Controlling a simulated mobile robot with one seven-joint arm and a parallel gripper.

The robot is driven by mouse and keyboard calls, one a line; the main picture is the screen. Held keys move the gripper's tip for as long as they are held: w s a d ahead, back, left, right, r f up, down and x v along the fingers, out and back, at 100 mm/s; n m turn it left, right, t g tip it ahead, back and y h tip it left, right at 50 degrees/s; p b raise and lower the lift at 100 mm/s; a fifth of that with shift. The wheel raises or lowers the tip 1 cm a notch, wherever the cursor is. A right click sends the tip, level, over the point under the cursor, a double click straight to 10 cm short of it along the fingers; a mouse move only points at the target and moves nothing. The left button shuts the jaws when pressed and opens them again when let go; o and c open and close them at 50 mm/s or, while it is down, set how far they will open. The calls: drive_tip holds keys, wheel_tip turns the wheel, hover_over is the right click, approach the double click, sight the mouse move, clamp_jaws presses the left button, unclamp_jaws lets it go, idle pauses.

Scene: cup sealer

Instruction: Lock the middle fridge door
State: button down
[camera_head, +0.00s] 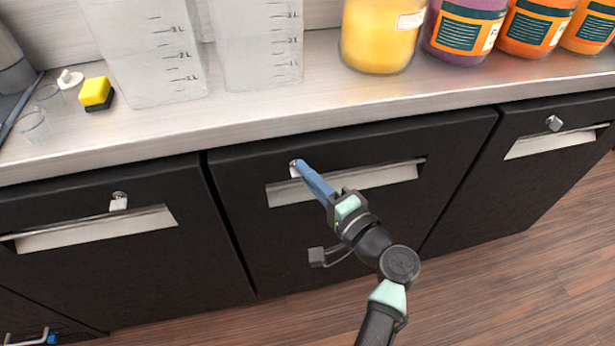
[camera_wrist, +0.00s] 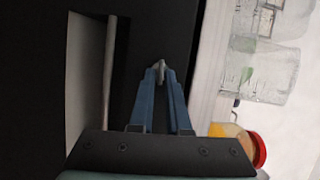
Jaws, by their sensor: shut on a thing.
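The middle fridge door (camera_head: 240,235) is black and stands flush under the counter, with a pale recessed handle (camera_head: 395,174) across its upper part. Its small metal lock (camera_head: 294,167) sits above the left end of the handle. My gripper (camera_head: 299,168) reaches this lock with its blue fingertips. In the wrist view, the fingers (camera_wrist: 160,72) converge on the metal lock piece (camera_wrist: 161,70) and are shut on it. The fingertips cover part of the lock, so its exact turn is hard to read.
The left door has a lock (camera_head: 119,201) and handle; the right door has a lock (camera_head: 553,123). On the counter (camera_head: 310,100) above stand clear measuring jugs (camera_head: 155,60), a yellow jar (camera_head: 378,35), other coloured jars and a yellow sponge (camera_head: 95,91). Wooden floor is clear at right.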

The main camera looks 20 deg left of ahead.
drive_tip(key=shift+m, duration=0.4)
drive_tip(key=c, duration=1)
unclamp_jaws()
drive_tip(key=shift+a, duration=0.1)
drive_tip(key=v, duration=1.3)
drive_tip(key=shift+f, duration=0.2)
